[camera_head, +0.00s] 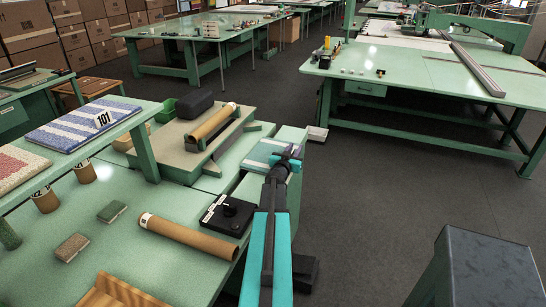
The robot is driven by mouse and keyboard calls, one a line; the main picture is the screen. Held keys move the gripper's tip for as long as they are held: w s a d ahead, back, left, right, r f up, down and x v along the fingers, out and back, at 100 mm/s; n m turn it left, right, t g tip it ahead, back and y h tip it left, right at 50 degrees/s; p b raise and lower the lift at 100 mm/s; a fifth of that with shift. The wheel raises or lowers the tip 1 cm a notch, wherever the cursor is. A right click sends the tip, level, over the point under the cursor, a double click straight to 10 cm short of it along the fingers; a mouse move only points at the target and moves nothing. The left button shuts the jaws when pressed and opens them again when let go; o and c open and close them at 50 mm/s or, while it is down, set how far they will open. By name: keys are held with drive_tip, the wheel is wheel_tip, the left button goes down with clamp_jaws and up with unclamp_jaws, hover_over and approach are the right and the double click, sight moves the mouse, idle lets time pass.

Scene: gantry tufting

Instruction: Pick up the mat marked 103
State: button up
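No label reading 103 is legible in this view. A blue and white patterned mat (80,127) lies on the raised green shelf at the left, with a tag reading 101 on it. A red and cream mat (12,170) is cut off by the left edge, and no number shows on it. My gripper (287,153) is at the far end of my arm, over the bench's right end. Its fingers are too small and dark to read.
A brown cardboard tube (187,236), a black box (228,215) and small carpet samples (72,247) lie on the bench. A roll on a stand (212,122) is behind them. Open grey floor (365,180) lies right, before a green table (440,85).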

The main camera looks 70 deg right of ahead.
clamp_jaws()
drive_tip(key=shift+r, duration=0.1)
wheel_tip(320, 180, up, 10)
drive_tip(key=p, duration=0.1)
drive_tip(key=shift+p, duration=0.4)
idle(0.9)
